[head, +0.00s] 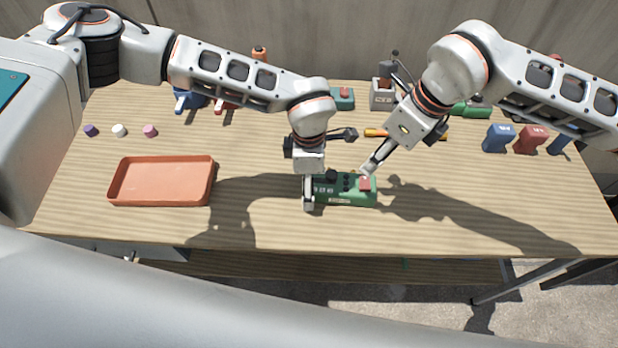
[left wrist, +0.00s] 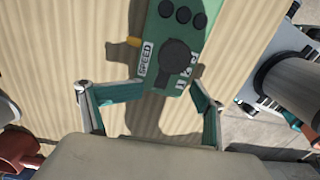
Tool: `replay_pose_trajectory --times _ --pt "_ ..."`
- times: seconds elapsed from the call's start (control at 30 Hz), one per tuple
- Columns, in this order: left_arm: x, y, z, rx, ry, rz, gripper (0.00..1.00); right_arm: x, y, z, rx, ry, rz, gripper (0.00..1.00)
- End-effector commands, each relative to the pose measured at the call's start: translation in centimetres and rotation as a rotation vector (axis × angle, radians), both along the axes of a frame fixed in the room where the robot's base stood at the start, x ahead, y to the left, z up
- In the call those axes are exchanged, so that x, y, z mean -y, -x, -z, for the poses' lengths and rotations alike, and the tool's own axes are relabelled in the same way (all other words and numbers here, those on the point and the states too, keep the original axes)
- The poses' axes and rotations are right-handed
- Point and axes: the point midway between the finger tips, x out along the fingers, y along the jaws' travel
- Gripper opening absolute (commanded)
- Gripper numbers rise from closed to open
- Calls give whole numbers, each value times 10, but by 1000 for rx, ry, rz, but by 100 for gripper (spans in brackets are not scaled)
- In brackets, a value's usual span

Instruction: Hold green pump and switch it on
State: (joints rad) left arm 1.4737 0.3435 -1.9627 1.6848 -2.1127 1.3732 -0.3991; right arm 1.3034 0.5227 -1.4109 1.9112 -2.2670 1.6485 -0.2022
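The green pump (head: 345,198) lies on the table's front middle, with a dark round knob, small dark buttons and a red switch (head: 366,184) at its right end. My left gripper (head: 308,190) is at the pump's left end.
An empty orange tray (head: 160,198) stands at the left. Small purple, white and pink pieces (head: 119,130) lie behind it. A grey device (head: 382,94), another green device (head: 343,98) and blue and red items (head: 530,139) stand farther back. Table front is clear beside the pump.

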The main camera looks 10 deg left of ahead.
Motion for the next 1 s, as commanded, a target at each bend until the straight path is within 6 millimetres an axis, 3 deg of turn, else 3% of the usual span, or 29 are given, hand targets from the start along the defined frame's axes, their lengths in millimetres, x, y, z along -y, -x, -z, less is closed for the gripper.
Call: replay_pose_trajectory --times 0.07,0.33,0.43,0.47,0.5,0.6,1.0 --pt "0 1 0 -2 -1 0 68 0 0 0 0 0 0 28" --pt "-1 0 0 1 -1 -1 0 0 0 0 0 0 0 28" --pt "-1 -1 0 1 0 -1 0 0 0 0 0 0 0 28" --pt "-1 -1 0 2 0 -1 20 0 0 0 0 0 0 28" --pt "-1 -1 0 2 0 -1 30 0 0 0 0 0 0 28" --pt "0 -1 -1 2 0 -1 50 0 0 0 0 0 0 28" --pt "0 -2 -11 5 1 -1 50 0 0 0 0 0 0 28"
